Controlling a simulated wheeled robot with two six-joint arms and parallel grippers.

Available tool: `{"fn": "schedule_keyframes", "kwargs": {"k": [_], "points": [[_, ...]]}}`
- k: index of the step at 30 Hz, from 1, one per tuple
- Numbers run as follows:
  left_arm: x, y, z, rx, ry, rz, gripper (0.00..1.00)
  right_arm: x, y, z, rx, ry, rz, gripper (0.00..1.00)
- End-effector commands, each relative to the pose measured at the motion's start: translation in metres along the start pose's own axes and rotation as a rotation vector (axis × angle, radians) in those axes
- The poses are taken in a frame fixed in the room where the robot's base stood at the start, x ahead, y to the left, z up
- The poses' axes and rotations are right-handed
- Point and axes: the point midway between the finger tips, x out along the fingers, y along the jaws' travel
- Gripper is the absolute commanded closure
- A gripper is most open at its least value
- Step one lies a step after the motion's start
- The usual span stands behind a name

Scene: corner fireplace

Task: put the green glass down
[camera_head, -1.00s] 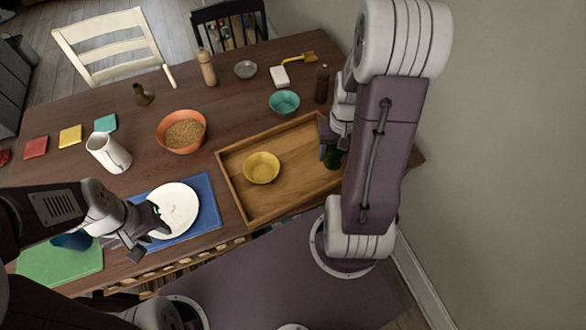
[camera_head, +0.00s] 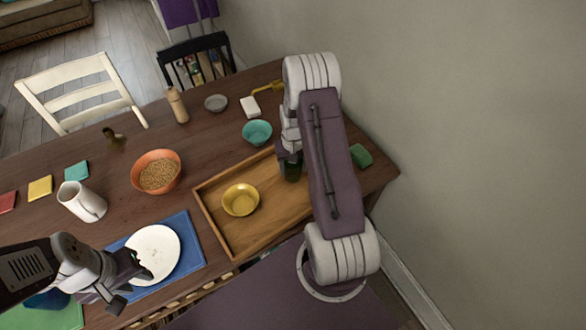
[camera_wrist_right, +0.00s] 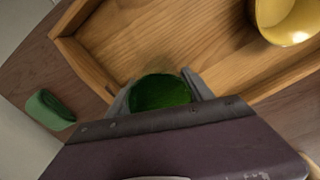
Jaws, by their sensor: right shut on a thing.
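The green glass (camera_head: 292,171) is at the right part of the wooden tray (camera_head: 268,220) in the head view, partly hidden by my right arm. My right gripper (camera_head: 289,160) is shut on it. In the right wrist view the green glass (camera_wrist_right: 160,93) sits between the two fingers of my right gripper (camera_wrist_right: 158,92), over the wooden tray (camera_wrist_right: 150,40) near a corner. I cannot tell whether its base touches the tray. My left gripper (camera_head: 128,281) looks open and empty, beside the white plate (camera_head: 155,252).
A yellow bowl (camera_head: 240,200) stands in the tray. A teal bowl (camera_head: 257,132) and an orange bowl (camera_head: 157,172) stand behind it. A wall is at the right.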

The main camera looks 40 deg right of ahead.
Motion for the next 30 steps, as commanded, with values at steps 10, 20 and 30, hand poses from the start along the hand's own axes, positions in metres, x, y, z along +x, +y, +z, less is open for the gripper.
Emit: {"fn": "schedule_keyframes", "kwargs": {"k": [10, 20, 30], "points": [[0.000, 0.000, 0.000, 0.000, 0.000, 0.000, 0.64, 0.011, 0.000, 0.000, 0.000, 0.002, 0.000, 0.89], [0.002, 0.000, 0.000, 0.000, 0.000, 0.000, 0.64, 0.014, 0.000, 0.000, 0.000, 0.001, 0.000, 0.18], [0.000, 0.000, 0.000, 0.000, 0.000, 0.000, 0.64, -0.006, 0.000, -0.001, 0.000, 0.006, 0.000, 0.18]]}}
